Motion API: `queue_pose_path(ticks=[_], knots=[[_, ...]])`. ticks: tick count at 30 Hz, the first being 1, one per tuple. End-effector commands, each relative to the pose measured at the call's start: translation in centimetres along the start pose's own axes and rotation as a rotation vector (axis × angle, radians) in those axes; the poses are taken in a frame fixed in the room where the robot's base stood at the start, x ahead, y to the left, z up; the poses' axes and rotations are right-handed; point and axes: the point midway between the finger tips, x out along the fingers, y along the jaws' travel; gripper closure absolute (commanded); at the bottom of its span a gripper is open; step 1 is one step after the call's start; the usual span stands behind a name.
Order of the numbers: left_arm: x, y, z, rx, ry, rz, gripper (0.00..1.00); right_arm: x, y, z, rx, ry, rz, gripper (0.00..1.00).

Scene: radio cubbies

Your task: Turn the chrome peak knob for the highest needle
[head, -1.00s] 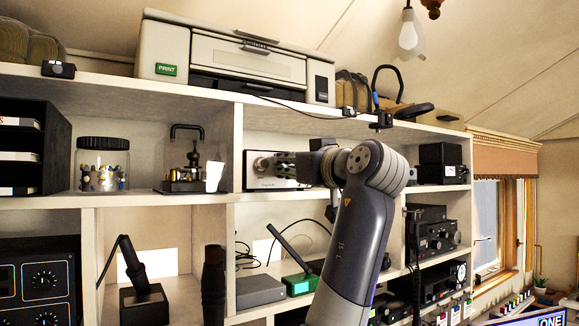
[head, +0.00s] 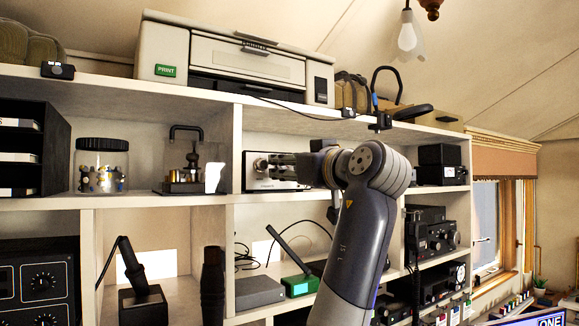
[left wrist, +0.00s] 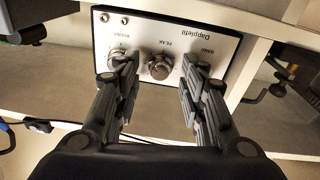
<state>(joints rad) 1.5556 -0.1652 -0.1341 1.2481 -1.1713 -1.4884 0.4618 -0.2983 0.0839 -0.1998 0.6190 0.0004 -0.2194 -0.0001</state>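A box with a white front panel (left wrist: 210,50) marked "Dapplefil" stands on the middle shelf. It also shows in the head view (head: 251,178), partly hidden by my left gripper (head: 284,163). In the left wrist view the panel is upside down. The round chrome knob (left wrist: 159,67) marked "PEAK" lies between the open fingers of my left gripper (left wrist: 158,76), with a gap visible on each side. A second knob (left wrist: 116,56) is partly covered by the left-hand finger. The right-hand finger covers the panel near the "BAND" label. I see no needle. My right gripper is not in view.
A shelf divider (head: 236,150) stands close to the left of the box. A glass jar (head: 101,167) and a brass device (head: 186,172) are in the cubby beside it. A printer (head: 240,60) is above. Black radio gear (head: 430,235) fills the cubbies on the right.

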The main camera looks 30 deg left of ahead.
Motion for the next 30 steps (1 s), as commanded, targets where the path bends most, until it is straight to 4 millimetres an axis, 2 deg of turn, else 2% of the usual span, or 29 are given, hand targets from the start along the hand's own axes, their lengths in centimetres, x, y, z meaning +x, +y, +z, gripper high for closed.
queue_pose_path(ticks=[5, 12, 16, 21, 30], knots=[[-3.0, 0.2, 0.0, -0.002, 0.002, 0.005, 0.62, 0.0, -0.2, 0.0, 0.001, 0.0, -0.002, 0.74], [-8.2, 0.1, 0.0, -0.001, 0.001, 0.005, 0.62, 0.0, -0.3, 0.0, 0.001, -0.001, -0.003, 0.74], [-10.2, 0.1, 0.0, 0.0, 0.0, 0.003, 0.62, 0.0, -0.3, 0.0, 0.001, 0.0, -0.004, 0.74], [-11.5, 0.1, 0.0, 0.0, 0.001, 0.001, 0.62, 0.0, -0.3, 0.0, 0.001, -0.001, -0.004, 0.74], [-11.7, 0.1, 0.0, 0.0, 0.0, 0.001, 0.62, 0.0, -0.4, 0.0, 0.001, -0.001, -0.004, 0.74]])
